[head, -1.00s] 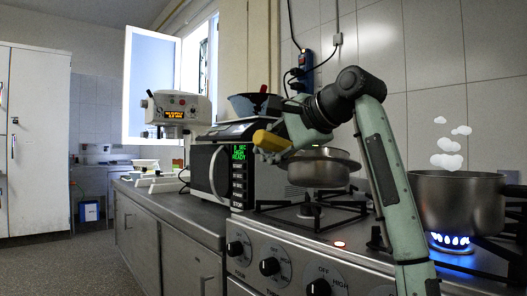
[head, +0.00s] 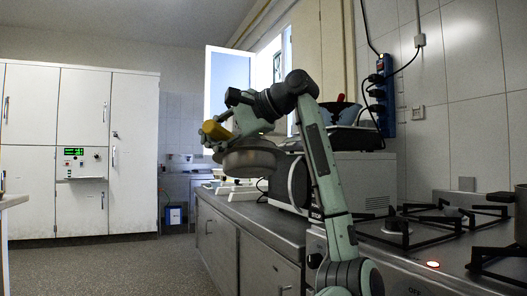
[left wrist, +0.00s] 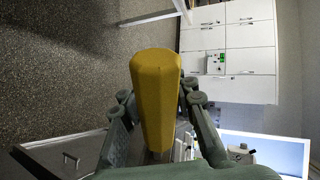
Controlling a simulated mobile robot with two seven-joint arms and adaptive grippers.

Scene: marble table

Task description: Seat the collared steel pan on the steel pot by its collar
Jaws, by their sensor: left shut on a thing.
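My left gripper (head: 232,126) is shut on the yellow handle (head: 216,131) of the collared steel pan (head: 250,158). The pan is held up in the air, in front of the counter and to the left of the stove. Its collar cannot be made out clearly. In the left wrist view the yellow handle (left wrist: 156,95) sits between the two fingers of the left gripper (left wrist: 160,104); the pan's body cannot be made out there. At the right edge of the head view a cut-off dark vessel (head: 521,218) with a black handle shows, probably the steel pot. My right gripper is not in view.
A microwave (head: 300,182) stands on the counter behind my arm. White cupboards (head: 80,150) stand at the far left. The floor (head: 150,268) before them is open.

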